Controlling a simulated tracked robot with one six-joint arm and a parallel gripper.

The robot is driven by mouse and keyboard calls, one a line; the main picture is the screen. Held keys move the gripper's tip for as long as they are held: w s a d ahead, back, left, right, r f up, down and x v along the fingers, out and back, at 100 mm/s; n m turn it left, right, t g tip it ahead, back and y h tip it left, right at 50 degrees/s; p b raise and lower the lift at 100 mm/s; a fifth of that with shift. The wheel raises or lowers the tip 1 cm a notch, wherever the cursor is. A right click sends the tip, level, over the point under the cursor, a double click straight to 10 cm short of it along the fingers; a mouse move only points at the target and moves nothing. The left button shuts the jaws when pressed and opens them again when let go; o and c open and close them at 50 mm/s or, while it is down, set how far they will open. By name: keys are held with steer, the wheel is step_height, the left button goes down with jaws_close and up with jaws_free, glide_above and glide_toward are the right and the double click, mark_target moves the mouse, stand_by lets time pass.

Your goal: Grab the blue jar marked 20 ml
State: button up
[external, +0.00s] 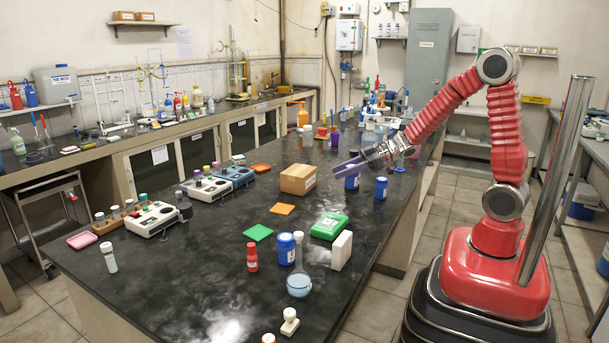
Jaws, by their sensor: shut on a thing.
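My gripper (350,168), with long purple-blue fingers, reaches in from the right over the right side of the dark bench (190,290). It is shut on a dark blue jar (352,183), which shows just below the fingers; the fingers hide its top. I cannot tell whether the jar is clear of the bench. A second dark blue jar (381,188) stands upright just right of it, near the bench edge. A third, larger blue jar (286,248) with a white label stands nearer the front. The markings on all three are too small to read.
A cardboard box (298,179) stands left of my gripper. A green box (329,226), a white block (342,250), a round flask (299,284) and a red bottle (252,257) stand nearer the front. A purple cup (335,139) stands behind.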

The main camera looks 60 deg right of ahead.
steer(key=shift+r, duration=0.7)
